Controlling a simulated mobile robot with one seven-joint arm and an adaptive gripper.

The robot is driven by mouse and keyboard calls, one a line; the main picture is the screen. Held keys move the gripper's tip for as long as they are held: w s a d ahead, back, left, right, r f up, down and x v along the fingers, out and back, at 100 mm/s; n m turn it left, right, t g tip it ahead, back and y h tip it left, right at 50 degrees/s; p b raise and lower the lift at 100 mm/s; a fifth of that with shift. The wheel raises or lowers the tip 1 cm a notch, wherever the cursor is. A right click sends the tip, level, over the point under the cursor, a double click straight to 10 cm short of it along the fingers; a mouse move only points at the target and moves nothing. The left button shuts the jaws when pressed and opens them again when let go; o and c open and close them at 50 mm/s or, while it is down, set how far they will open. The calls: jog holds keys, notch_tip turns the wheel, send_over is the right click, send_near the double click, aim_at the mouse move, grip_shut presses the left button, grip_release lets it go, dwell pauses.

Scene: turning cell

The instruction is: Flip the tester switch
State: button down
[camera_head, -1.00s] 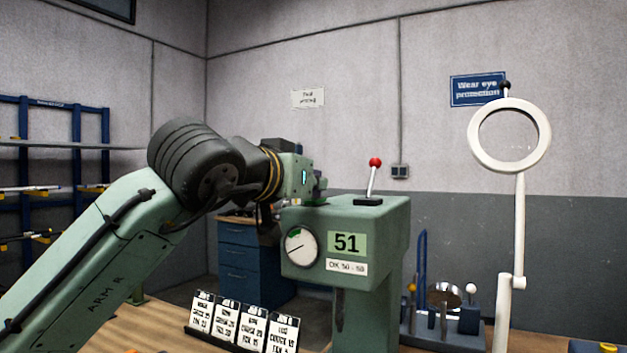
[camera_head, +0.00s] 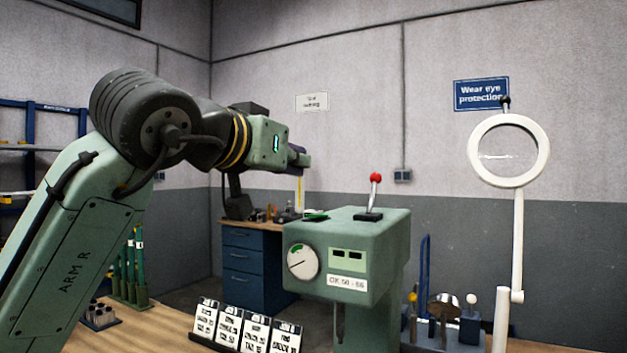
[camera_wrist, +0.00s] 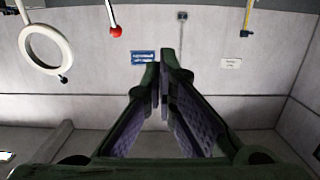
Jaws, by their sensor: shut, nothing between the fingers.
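The tester is a green box (camera_head: 385,255) on a post, with a round dial (camera_head: 302,262) and a dark, blank two-digit display (camera_head: 347,260). A lever with a red knob (camera_head: 375,178) rises from its top, leaning slightly right. The same red knob shows upside down in the wrist view (camera_wrist: 116,31). My gripper (camera_head: 302,158) is up and left of the lever, apart from it, above the left end of the tester. In the wrist view its fingers (camera_wrist: 160,92) are together and empty.
A white ring magnifier (camera_head: 509,182) stands at right. Several label cards (camera_head: 244,328) stand before the tester. A rack with a round disc (camera_head: 444,306) is at lower right. Blue drawers (camera_head: 250,262) stand behind.

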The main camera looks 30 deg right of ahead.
jog(key=shift+s+a+r, duration=0.35)
jog(key=shift+s+a, duration=0.1)
jog(key=shift+a, duration=0.15)
jog(key=shift+s+a+r, duration=0.3)
jog(key=shift+s+a, duration=0.1)
jog(key=shift+a, duration=0.2)
